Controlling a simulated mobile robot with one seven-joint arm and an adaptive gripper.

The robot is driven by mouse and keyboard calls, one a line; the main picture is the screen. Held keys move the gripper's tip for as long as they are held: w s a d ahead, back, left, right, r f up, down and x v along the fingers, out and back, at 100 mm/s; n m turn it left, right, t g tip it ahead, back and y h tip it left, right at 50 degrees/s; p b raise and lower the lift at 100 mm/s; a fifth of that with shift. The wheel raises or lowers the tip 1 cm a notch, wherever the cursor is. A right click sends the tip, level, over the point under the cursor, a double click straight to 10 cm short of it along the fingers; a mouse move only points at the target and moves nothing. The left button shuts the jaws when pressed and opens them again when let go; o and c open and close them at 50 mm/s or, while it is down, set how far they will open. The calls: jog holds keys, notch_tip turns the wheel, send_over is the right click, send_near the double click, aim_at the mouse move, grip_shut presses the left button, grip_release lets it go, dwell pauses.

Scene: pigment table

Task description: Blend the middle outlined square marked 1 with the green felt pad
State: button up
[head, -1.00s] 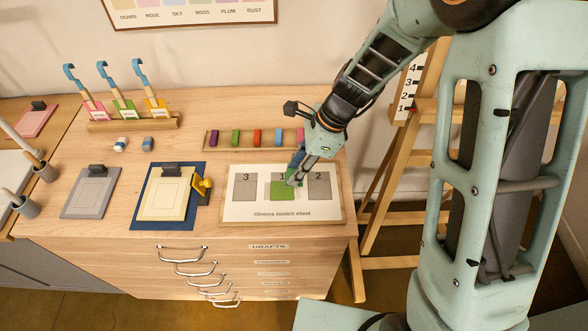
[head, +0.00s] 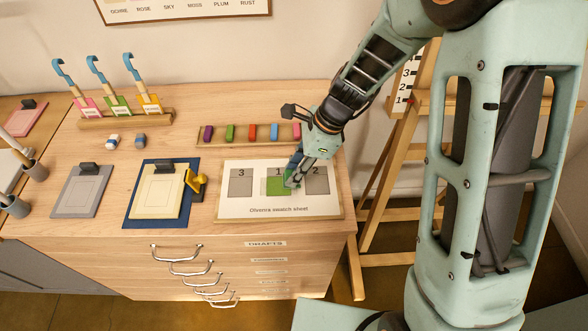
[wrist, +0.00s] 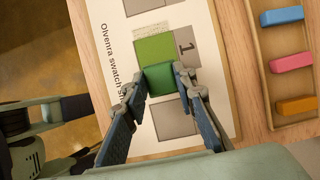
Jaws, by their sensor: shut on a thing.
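The swatch sheet (head: 235,207) lies flat at the table's front right, with grey squares marked 3, 1 and 2. The middle square marked 1 (wrist: 184,50) is largely covered by bright green colour (wrist: 153,48), with a grey strip showing by its number. A pale speckled strip (wrist: 150,30) runs along the green's side toward square 3. My gripper (head: 293,180) is shut on the green felt pad (wrist: 160,80), a dark green block, at the square's edge toward square 2. I cannot tell whether the pad touches the paper.
A tray (head: 203,145) of coloured sticks lies behind the sheet. Hook-handled tools stand in a wooden rack (head: 160,117). An easel (head: 376,200) stands right of the table.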

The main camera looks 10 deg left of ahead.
jog(key=shift+f+b, duration=0.7)
jog(key=shift+f, duration=0.2)
jog(key=shift+a, duration=0.1)
jog(key=shift+s+a+r+p, duration=0.1)
jog(key=shift+s+a+p, duration=0.1)
jog(key=shift+a, duration=0.3)
jog(key=shift+s+a+r+p, duration=0.1)
jog(key=shift+a+p, duration=0.1)
jog(key=shift+a, duration=0.3)
jog(key=shift+a+f, duration=0.15)
jog(key=shift+a, duration=0.1)
jog(key=shift+w+d+f, duration=0.1)
jog(key=shift+w+d, duration=0.05)
jog(key=shift+d, duration=0.6)
jog(key=shift+w+d, duration=0.1)
jog(key=shift+d, duration=0.6)
jog(key=shift+s+a+r+p, duration=0.1)
jog(key=shift+s+a+p, duration=0.1)
jog(key=shift+a, duration=0.5)
jog(key=shift+s+a+r+p, duration=0.1)
jog(key=shift+s+a+p, duration=0.1)
jog(key=shift+a, duration=0.5)
jog(key=shift+f, duration=0.15)
